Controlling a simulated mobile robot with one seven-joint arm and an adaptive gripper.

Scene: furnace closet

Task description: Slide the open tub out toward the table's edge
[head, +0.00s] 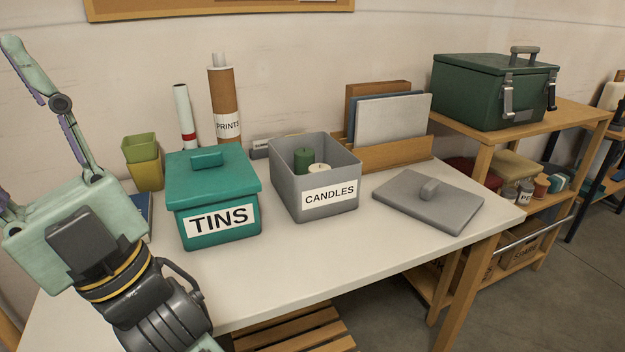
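The open tub is a grey box labelled CANDLES (330,196), standing upright on the white table (300,272), set back from its front edge. A green candle (303,160) and a cream candle (319,169) show inside. A grey lid with a knob (428,200) lies flat on the table to the tub's right. My gripper (40,85) is at the far left, raised and away from the tub. One finger stands well clear with nothing against its inner side, so it looks open and empty; the other finger is mostly cut off by the left edge.
A lidded teal TINS tub (212,200) stands close left of the CANDLES tub. Behind are a file rack (400,153), a PRINTS tube (223,105) and yellow-green pots (147,170). A green chest (490,95) sits on the right-hand shelf. The table's front strip is clear.

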